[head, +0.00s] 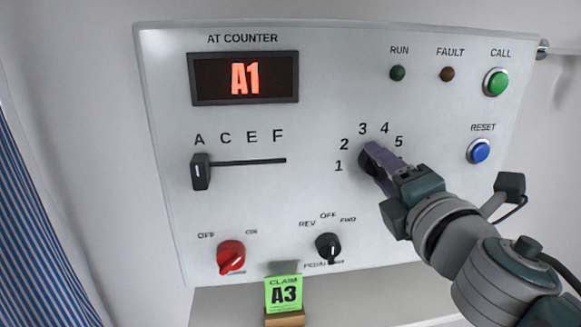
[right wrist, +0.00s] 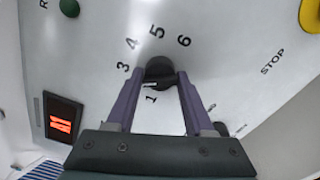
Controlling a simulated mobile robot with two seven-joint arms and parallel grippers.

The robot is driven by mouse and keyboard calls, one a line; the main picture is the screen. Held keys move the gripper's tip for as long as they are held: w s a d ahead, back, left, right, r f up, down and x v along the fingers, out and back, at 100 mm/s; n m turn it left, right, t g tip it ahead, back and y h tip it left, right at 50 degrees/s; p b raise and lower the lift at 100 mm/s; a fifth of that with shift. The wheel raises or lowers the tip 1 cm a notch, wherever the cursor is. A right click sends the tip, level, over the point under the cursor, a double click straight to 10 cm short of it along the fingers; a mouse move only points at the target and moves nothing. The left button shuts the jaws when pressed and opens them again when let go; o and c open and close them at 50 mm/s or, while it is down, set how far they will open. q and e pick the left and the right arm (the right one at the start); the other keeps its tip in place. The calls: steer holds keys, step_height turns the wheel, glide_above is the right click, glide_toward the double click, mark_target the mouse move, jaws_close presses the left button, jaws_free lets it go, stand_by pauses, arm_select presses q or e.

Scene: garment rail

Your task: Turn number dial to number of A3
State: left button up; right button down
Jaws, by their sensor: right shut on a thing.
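The black number dial (head: 368,163) sits on the white panel inside an arc of numbers, of which 1 to 5 show in the head view. In the right wrist view the dial (right wrist: 160,70) is between my two purple fingers, with a short white mark on its lower left side near the 1. My right gripper (head: 376,156) is shut on the dial; in the right wrist view its fingers (right wrist: 160,84) flank it. The display (head: 244,78) reads A1 in red. The green claim tag (head: 284,293) reads A3. My left gripper is not in view.
The letter slider (head: 201,172) stands at A. A red knob (head: 231,256) and a black REV/OFF/FWD knob (head: 328,246) are below. Green CALL (head: 496,82) and blue RESET (head: 479,151) buttons are at right. A yellow button (right wrist: 311,15) shows near STOP.

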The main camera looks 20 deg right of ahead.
steer(key=shift+m, duration=1)
steer(key=shift+c, duration=1.6)
jaws_free()
steer(key=b+v, duration=0.2)
steer(key=v, duration=0.8)
steer(key=shift+w+a, duration=0.1)
